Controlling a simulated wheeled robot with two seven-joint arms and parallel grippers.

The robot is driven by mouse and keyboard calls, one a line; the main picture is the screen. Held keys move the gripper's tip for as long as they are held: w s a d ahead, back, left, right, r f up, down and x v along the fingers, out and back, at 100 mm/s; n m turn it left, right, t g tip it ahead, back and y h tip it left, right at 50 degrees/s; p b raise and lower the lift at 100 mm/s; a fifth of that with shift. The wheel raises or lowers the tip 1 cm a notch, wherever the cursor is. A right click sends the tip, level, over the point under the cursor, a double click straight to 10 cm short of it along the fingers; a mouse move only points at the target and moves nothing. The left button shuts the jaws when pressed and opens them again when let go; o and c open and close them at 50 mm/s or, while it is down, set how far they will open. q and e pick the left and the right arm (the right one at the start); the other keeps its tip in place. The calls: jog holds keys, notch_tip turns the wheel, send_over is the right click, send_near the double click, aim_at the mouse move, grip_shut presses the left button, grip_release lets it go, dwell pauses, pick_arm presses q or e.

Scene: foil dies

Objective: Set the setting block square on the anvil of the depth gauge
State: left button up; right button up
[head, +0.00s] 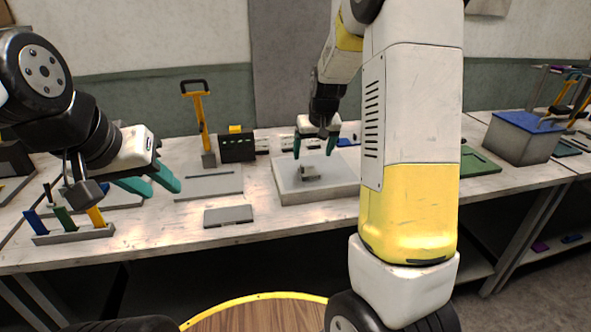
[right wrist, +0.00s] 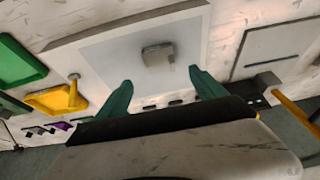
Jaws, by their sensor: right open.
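A small grey block (head: 310,173), which looks like the setting block, lies on a shallow pale tray (head: 330,191) in the middle of the bench. It also shows in the right wrist view (right wrist: 158,55). My right gripper (head: 314,150) is open above and behind the block, its green fingers apart and empty. In the right wrist view the fingertips (right wrist: 160,77) point towards the block without enclosing it. My left gripper (head: 165,191) is open and empty at the left, above the bench. I cannot tell for certain which fixture is the depth gauge; my right arm hides part of the bench.
A yellow post (head: 203,123) with a black handle stands at a grey plate (head: 215,187). A dark grey slab (head: 229,216) lies at the front edge. A rack (head: 75,233) with coloured handles is left. A blue-lidded bin (head: 522,139) stands right. A yellow fixture (right wrist: 58,99) shows in the wrist view.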

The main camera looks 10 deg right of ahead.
aim_at(308, 170)
jog(key=x, duration=0.8)
jog(key=shift+w+a+f, duration=0.1)
jog(key=shift+w, duration=0.1)
grip_shut()
